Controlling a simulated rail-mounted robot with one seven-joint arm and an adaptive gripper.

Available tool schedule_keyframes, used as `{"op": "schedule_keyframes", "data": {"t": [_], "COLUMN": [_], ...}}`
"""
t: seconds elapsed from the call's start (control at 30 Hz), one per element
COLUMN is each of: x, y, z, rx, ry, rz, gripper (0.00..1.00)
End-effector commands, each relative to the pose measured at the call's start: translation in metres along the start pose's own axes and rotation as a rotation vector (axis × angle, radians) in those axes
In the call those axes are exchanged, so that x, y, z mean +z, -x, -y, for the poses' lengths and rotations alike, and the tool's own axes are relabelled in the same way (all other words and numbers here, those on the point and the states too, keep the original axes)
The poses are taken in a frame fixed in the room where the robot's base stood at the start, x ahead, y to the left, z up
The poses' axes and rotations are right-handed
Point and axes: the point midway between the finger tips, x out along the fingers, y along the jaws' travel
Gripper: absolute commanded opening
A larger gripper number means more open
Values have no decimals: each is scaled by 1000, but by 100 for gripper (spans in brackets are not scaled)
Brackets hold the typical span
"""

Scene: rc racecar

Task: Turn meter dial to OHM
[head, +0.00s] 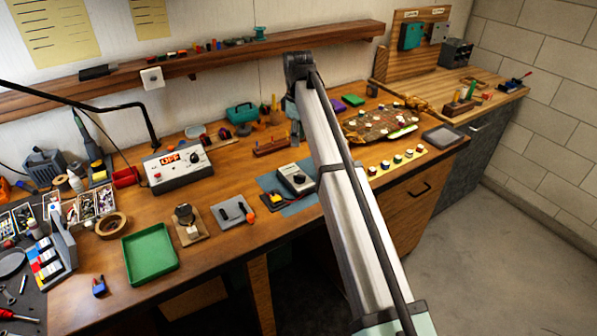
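A pale meter-like box (180,165) stands left of centre on the wooden bench, with an orange display that seems to read OFF. A round dark dial (195,157) is on its right side. A smaller dark box with a pale face and a knob (297,179) lies on a blue-grey mat near the middle; I cannot tell which box is the task's meter. My arm crosses the view from bottom right to upper centre and bends down there. My gripper (295,135) is small and mostly hidden behind the arm, apart from both boxes; its fingers cannot be made out.
A green tray (150,252), a tape roll (111,226) and a grey pad (233,211) lie at the left front. A lamp arm reaches over the left side. A wooden shelf (200,70) runs along the wall. A cluttered board (375,124) lies right of my arm.

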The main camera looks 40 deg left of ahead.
Motion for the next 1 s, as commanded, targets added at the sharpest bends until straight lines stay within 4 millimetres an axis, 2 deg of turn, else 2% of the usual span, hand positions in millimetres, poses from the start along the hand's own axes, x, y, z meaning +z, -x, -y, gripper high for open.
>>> {"op": "schedule_keyframes", "data": {"t": [0.6,0.8,1.0], "x": [1,1,1], "y": [-117,-139,-148], "z": [1,0,0], "rx": [-2,-1,1], "ry": [-3,-3,-3], "rz": [1,0,0], "gripper": [40,40,40]}}
